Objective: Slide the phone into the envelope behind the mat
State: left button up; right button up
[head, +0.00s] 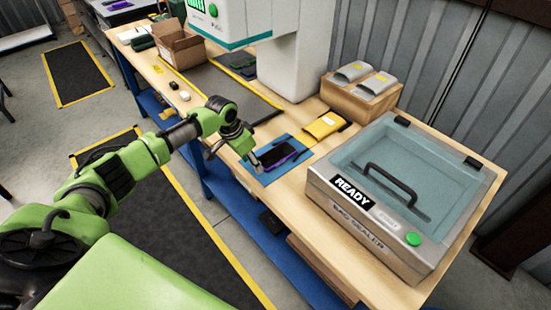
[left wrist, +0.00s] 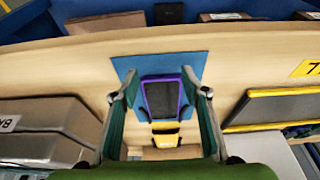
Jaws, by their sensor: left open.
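The phone, dark with a purple edge (head: 287,158), lies on the blue mat (head: 262,178). In the left wrist view the phone (left wrist: 165,98) shows whole near the middle, on the mat (left wrist: 125,66). The yellow envelope (head: 322,126) is behind the mat, leaning on a dark support; it also shows in the left wrist view (left wrist: 166,136), past the phone. My left gripper (head: 258,160) is over the mat, open and empty. In the left wrist view its fingertips (left wrist: 160,92) are wide apart, one on each side of the phone. I cannot tell their height above the mat.
A bag sealer (head: 325,182) marked READY stands on the bench, right of the mat. A wooden box (head: 350,98) with two grey pouches is behind the envelope. A machine on a white column (head: 297,65) and an open carton (head: 180,48) stand farther left.

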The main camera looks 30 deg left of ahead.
aim_at(265, 161)
pick_arm(q)
jog(key=shift+f, duration=0.1)
dwell(0.6)
jog(key=shift+f+b, duration=0.55)
jog(key=shift+f, duration=0.55)
jog(key=shift+r+p, duration=0.2)
jog(key=shift+p, duration=0.3)
dwell(0.7)
jog(key=shift+w+d+f+b, duration=0.1)
jog(key=shift+w+d+b, duration=0.1)
jog(key=shift+w+b, duration=0.3)
jog(key=shift+w+d+b, duration=0.25)
jog(key=shift+w+b, duration=0.1)
jog(key=shift+w, duration=0.25)
jog(key=shift+w+d+b, duration=0.3)
jog(key=shift+w+b, duration=0.05)
jog(key=shift+w, duration=0.25)
jog(key=shift+w+d+b, duration=0.25)
jog(key=shift+w+b, duration=0.1)
jog(key=shift+w, duration=0.25)
